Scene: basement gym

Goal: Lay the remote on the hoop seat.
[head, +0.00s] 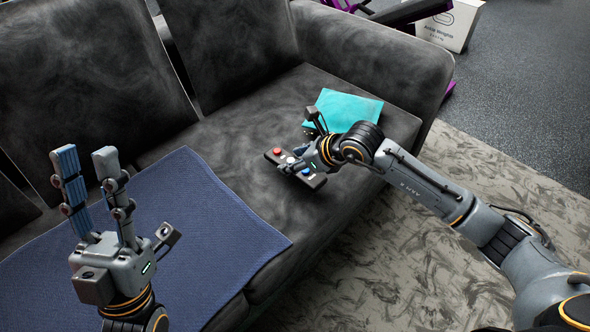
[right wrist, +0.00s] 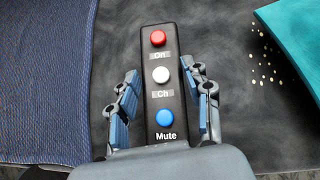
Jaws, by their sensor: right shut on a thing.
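The remote (head: 279,155) is a slim black bar with a red, a white and a blue button. It is over the dark grey sofa seat (head: 235,135), and I cannot tell whether it touches the fabric. My right gripper (head: 296,163) is shut on it, with a finger along each long side of the remote (right wrist: 162,95) in the right wrist view (right wrist: 166,85). My left gripper (head: 85,160) is open and empty, fingers pointing up, in front of a blue mat. I cannot tell which part is the hoop seat; a cluster of pale dots (right wrist: 263,57) marks the seat beside a teal cloth.
The blue mat (head: 215,215) covers the left part of the seat and hangs over its front. The teal cloth (head: 345,108) lies near the right armrest (head: 385,60). Bare seat lies between them. A patterned rug (head: 385,270) and a white box (head: 452,25) are on the floor.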

